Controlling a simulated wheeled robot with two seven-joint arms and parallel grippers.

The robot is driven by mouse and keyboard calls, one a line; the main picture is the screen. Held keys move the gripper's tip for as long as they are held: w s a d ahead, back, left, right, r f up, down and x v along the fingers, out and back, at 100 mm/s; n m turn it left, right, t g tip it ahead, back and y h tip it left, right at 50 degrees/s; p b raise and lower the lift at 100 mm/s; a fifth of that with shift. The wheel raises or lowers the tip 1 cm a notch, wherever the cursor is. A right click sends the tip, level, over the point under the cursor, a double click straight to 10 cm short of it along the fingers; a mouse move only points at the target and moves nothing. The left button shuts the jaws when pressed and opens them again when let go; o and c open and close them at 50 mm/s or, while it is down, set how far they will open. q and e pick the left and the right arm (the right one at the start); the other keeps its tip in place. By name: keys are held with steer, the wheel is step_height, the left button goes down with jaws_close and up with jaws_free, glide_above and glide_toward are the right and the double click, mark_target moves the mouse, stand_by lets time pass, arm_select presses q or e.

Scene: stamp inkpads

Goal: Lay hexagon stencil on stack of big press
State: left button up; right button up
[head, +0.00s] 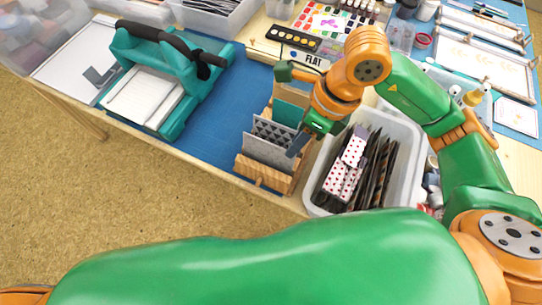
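The big press (174,119) is teal with a black handle and stands at the left of the table. A stack of white sheets (143,98) lies on its bed. A wooden rack (262,175) at the table's front edge holds several upright panels. One is a grey panel with a dark repeating pattern (272,133); I cannot tell surely whether it is the hexagon stencil. A plain grey panel (264,152) stands in front of it, and a teal one behind. My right gripper (300,143) is at the rack's right side, pointing down; its finger gap is hidden. My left gripper is out of view.
A white bin (408,180) with dark strips and red-dotted pieces stands right of the rack. A "FLAT" sign (313,60) and paint sets are behind. Blue mat (222,115) lies clear between press and rack. My green arm link crosses the front.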

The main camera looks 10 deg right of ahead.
jaws_close()
step_height(320, 180, up, 7)
steer(key=w+p, duration=0.1)
steer(key=p, duration=0.4)
steer(key=shift+d+r, duration=0.2)
steer(key=shift+d, duration=0.15)
